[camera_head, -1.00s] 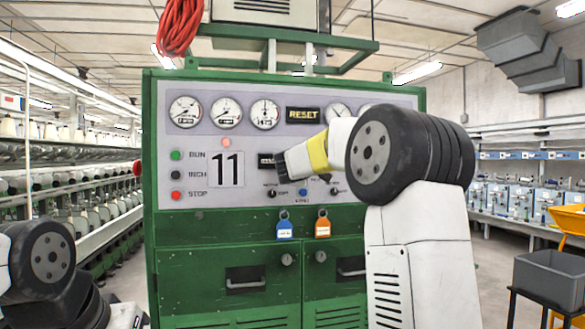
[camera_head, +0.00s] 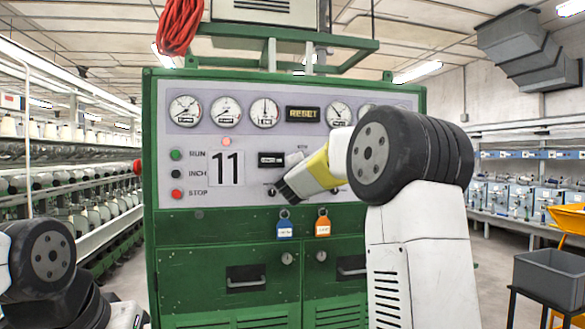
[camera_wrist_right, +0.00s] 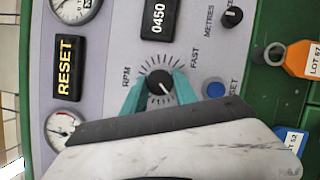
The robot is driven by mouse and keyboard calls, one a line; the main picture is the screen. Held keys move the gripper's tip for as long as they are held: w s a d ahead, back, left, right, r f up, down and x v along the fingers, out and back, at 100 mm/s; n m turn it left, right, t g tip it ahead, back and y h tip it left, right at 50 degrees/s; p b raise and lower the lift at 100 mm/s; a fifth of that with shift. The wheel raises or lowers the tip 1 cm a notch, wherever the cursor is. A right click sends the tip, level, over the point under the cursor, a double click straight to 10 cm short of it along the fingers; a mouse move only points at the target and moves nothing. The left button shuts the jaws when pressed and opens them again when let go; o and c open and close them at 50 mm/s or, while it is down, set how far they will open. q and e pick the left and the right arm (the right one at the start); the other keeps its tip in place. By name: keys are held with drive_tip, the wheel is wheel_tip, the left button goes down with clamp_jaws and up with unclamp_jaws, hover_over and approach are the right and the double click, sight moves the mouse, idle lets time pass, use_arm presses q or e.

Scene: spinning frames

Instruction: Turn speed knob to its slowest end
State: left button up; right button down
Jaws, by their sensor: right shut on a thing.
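The speed knob (camera_wrist_right: 160,83) is a small round black knob with a white pointer line, on the grey panel (camera_head: 240,140) of a green machine. In the right wrist view, "RPM" and "FAST" are printed beside it, and its pointer slants to the lower right, not at FAST. The teal fingers of my right gripper (camera_head: 285,191) are shut on the knob, one on each side. In the head view the gripper hides the knob. A counter display (camera_wrist_right: 159,19) near the knob reads 0450. My left gripper is out of view.
A black METRES knob (camera_wrist_right: 232,17) and a blue button (camera_wrist_right: 215,89) sit close to the fingers. A blue tag (camera_head: 285,228) and an orange tag (camera_head: 323,226) hang just below the panel. Run, inch and stop buttons (camera_head: 176,174) are at the left.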

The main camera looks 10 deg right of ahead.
drive_tip(key=c, duration=1)
unclamp_jaws()
drive_tip(key=v, duration=0.7)
drive_tip(key=shift+s+a, duration=0.15)
drive_tip(key=shift+s, duration=0.25)
